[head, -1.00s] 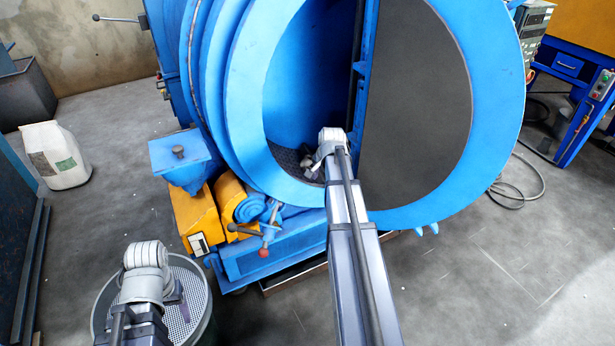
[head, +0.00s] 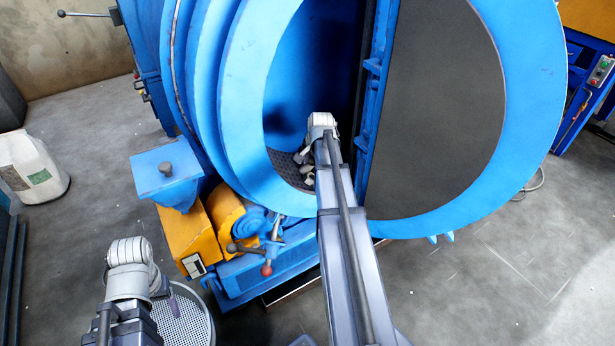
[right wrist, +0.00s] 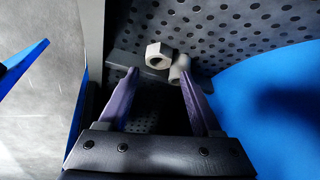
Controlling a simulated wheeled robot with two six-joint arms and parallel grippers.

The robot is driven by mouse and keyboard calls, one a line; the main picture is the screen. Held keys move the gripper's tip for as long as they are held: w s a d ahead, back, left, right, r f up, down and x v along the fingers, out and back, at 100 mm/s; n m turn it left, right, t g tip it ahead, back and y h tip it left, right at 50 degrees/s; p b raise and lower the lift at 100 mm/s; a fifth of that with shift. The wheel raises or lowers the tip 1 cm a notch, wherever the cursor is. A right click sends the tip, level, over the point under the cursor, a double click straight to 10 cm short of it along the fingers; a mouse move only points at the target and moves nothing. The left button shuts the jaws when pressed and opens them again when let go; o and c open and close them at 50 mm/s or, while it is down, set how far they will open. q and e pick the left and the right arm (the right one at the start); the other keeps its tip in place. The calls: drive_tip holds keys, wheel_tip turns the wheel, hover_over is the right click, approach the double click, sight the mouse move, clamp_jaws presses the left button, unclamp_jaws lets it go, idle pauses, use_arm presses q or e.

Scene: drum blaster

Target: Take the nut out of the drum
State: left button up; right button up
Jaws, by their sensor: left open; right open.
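The blue drum (head: 233,110) stands open, and my right arm reaches through its round mouth. In the right wrist view, a grey hex nut (right wrist: 158,52) lies on the dark perforated drum floor (right wrist: 215,40), just ahead of my right gripper (right wrist: 159,74). The right fingers are open, with nothing held between them. A second pale grey piece (right wrist: 180,68) lies close beside the nut, near the right fingertip. In the head view my right wrist hides most of this gripper. My left gripper (head: 165,291) is open above a round basket, its fingers partly hidden by its wrist.
The round basket (head: 207,325) with a perforated floor stands at the lower left. A blue wall (right wrist: 275,90) rises close at the right in the wrist view. A white sack (head: 32,165) stands far left.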

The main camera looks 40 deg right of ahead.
sight(311, 176)
drive_tip(key=shift+d+b+x, duration=0.1)
drive_tip(key=shift+b+x, duration=1.55)
drive_tip(key=shift+x, duration=0.05)
drive_tip(key=shift+d+b+x, duration=0.15)
drive_tip(key=shift+b+x, duration=1.45)
drive_tip(key=shift+x, duration=0.15)
drive_tip(key=shift+f+b, duration=0.25)
drive_tip(key=shift+b, duration=0.2)
drive_tip(key=shift+r, duration=0.1)
drive_tip(key=shift+d, duration=0.1)
drive_tip(key=shift+c, duration=0.7)
drive_tip(key=shift+w+d+f, duration=0.15)
drive_tip(key=shift+f, duration=0.25)
drive_tip(key=shift+c, duration=0.7)
drive_tip(key=shift+a+r, duration=0.15)
drive_tip(key=shift+a, duration=0.05)
clamp_jaws()
